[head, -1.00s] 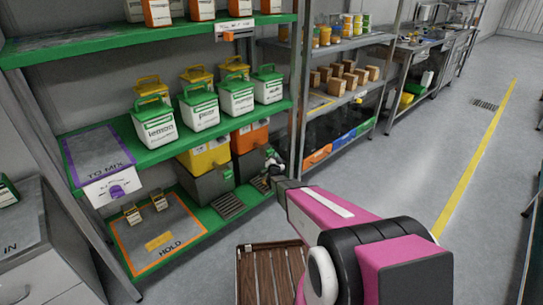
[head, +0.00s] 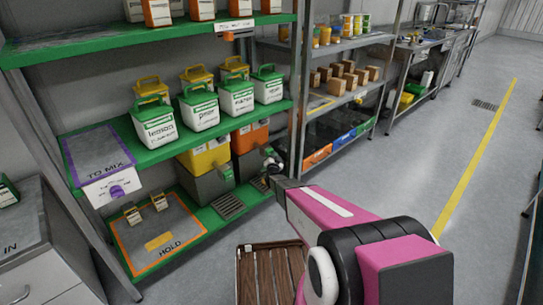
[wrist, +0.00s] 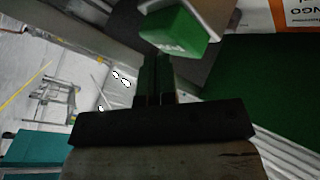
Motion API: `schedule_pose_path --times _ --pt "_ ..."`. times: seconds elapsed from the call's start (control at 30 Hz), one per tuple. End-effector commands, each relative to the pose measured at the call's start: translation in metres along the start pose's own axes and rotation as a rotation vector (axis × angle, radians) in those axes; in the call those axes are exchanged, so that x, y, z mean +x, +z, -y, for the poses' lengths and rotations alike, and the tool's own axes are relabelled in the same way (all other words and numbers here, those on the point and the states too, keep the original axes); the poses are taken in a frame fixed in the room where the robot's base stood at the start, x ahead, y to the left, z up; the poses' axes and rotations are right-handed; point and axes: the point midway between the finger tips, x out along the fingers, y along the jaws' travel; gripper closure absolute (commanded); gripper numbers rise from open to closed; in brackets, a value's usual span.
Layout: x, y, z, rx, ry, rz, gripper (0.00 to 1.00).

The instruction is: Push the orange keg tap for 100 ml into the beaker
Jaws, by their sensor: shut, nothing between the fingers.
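The orange keg (head: 250,136) sits on a dark grey stand on the lower green shelf, right of the yellow keg (head: 208,158). I cannot make out the beaker; the gripper covers part of that area.
A drip grate (head: 229,206) lies below the yellow keg. Green-labelled tubs (head: 198,110) stand on the shelf above. A shelf post (head: 296,120) rises just right of my gripper. A HOLD mat (head: 160,240) lies to the left. The floor to the right is clear.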

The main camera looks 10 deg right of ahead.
Motion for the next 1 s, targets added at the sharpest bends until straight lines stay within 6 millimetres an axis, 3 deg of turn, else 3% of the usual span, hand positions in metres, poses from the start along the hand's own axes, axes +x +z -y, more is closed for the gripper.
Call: schedule_pose_path --times 0.7,1.0 --pt "0.0033 0.0026 0.0022 0.000 0.000 0.001 1.00" --pt "-0.0048 -0.0035 -0.0033 0.000 0.000 0.001 1.00"
